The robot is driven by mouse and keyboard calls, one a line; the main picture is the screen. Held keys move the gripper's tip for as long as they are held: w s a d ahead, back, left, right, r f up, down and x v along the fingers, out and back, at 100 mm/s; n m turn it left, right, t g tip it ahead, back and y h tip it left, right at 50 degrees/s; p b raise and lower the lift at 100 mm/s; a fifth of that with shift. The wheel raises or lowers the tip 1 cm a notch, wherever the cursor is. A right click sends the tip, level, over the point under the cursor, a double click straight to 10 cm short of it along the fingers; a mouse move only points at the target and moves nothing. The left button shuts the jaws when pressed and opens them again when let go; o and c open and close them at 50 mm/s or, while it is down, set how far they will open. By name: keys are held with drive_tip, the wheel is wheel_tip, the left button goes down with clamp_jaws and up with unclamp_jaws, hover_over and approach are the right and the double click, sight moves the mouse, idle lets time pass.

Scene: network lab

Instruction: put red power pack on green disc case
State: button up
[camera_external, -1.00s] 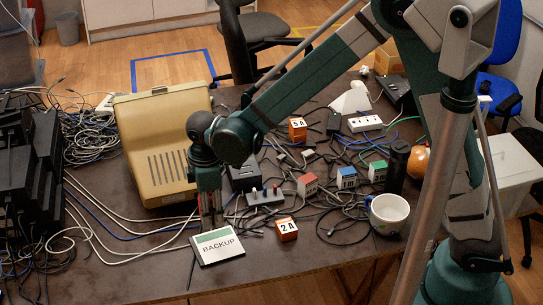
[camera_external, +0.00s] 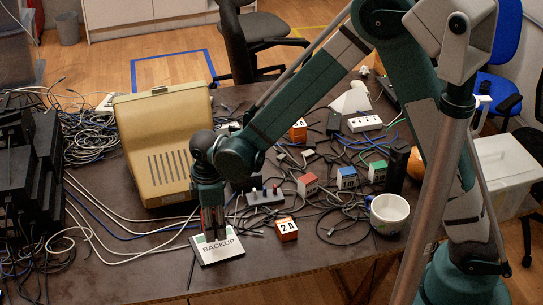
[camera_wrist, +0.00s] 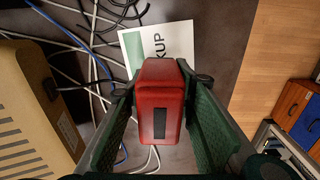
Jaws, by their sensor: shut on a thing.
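My gripper (camera_external: 213,232) points down over the green disc case (camera_external: 222,252), a flat white case with a green band and the word BACKUP. In the wrist view the green fingers (camera_wrist: 160,115) are shut on the red power pack (camera_wrist: 160,85), a red box with a dark rectangle on its face. The pack covers part of the case, which shows behind it in the wrist view (camera_wrist: 178,42). In the external view the fingers largely hide the pack. I cannot tell whether it touches the case.
A beige computer casing (camera_external: 155,150) stands close to the left of my gripper. White cables cross the table to its left. An orange 2A block (camera_external: 286,229), a red-and-white block (camera_external: 308,185) and a white mug (camera_external: 389,213) stand to the right.

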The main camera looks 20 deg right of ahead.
sight(210, 213)
drive_tip(key=shift+f, duration=0.25)
drive_tip(key=shift+f+b, duration=0.35)
drive_tip(key=shift+f, duration=1.5)
drive_tip(key=shift+f, duration=0.15)
drive_tip(key=o, duration=1.1)
drive_tip(key=shift+r+p, duration=0.95)
drive_tip(key=shift+r, duration=5.2)
